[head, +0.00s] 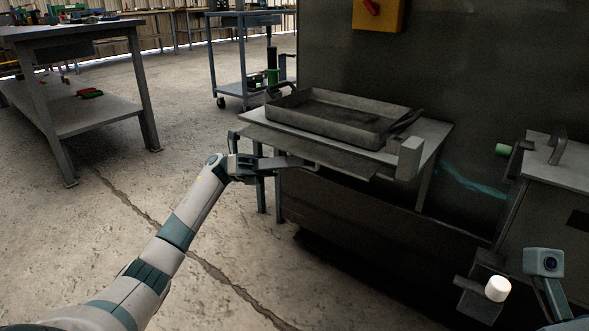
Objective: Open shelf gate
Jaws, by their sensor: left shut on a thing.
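The shelf (432,130) juts from a dark metal enclosure and carries a shallow grey metal tray (340,131). The shelf gate (345,158) shows as a flat grey panel along the shelf's front edge. It looks tipped outward, but its exact angle is hard to tell. My left gripper (303,163) is at the front edge of this panel, shut on the gate; its fingers hide the exact contact. A pale block (409,158) stands at the shelf's right front corner.
The dark enclosure (470,75) rises behind the shelf. A workbench (75,110) and a cart (238,60) stand at left. The concrete floor between is clear.

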